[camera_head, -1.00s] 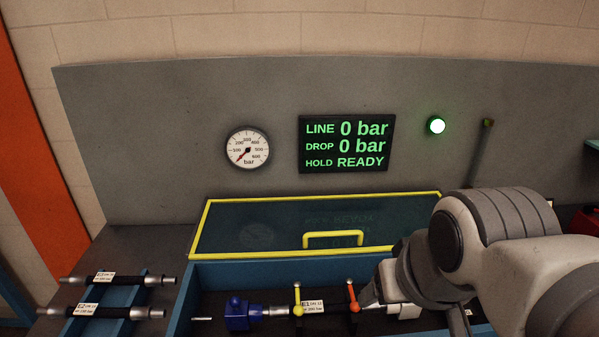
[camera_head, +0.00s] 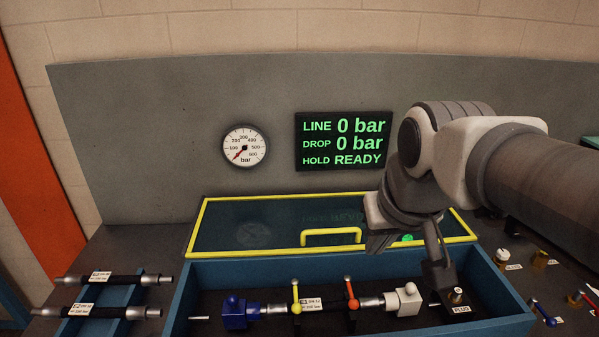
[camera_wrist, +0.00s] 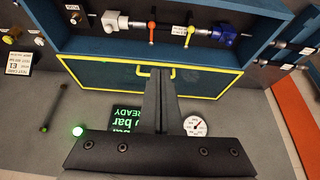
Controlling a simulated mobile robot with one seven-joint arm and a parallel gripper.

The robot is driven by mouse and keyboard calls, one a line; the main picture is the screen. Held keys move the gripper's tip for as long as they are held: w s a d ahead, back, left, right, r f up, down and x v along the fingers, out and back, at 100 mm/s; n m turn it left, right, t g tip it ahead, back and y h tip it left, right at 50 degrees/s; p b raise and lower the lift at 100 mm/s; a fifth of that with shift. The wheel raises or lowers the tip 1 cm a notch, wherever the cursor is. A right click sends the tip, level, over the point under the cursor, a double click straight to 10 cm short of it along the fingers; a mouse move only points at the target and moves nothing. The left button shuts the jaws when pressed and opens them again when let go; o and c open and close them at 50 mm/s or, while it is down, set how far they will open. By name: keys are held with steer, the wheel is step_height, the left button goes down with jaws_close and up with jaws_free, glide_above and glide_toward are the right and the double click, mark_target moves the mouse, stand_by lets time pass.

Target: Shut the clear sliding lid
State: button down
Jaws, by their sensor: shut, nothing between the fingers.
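The clear sliding lid (camera_head: 265,226) has a yellow frame and a raised yellow handle (camera_head: 331,235). It lies behind the blue trough (camera_head: 215,270), leaving the trough's top open. My gripper (camera_head: 374,250) is shut and empty, just right of the handle in the head view, over the lid's front part. In the wrist view, where the scene appears upside down, the lid (camera_wrist: 110,76) spans the middle. My shut fingertips (camera_wrist: 160,72) overlap the handle (camera_wrist: 172,71) there; I cannot tell whether they touch it.
Inside the trough lie a hose (camera_head: 325,303), a blue fitting (camera_head: 236,312), a white fitting (camera_head: 407,300), and yellow and orange levers. Spare hoses (camera_head: 100,279) rest on a rack at left. A gauge (camera_head: 245,147) and display (camera_head: 343,141) are on the grey back panel.

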steer(key=w+b, duration=0.1)
steer(key=w, duration=0.9)
steer(key=g+b, duration=0.2)
steer(key=b, duration=0.2)
glide_above(335, 240)
steer(key=w, duration=0.2)
step_height(335, 240, down, 16)
steer(key=x, duration=0.8)
steer(key=shift+f+p, duration=0.35)
steer(key=shift+f, duration=0.05)
steer(key=shift+s, duration=0.1)
steer(key=shift+s+r, duration=0.1)
steer(key=shift+s, duration=0.8)
steer(key=shift+s+r, duration=0.15)
steer(key=shift+s, duration=0.7)
steer(key=shift+s, duration=0.2)
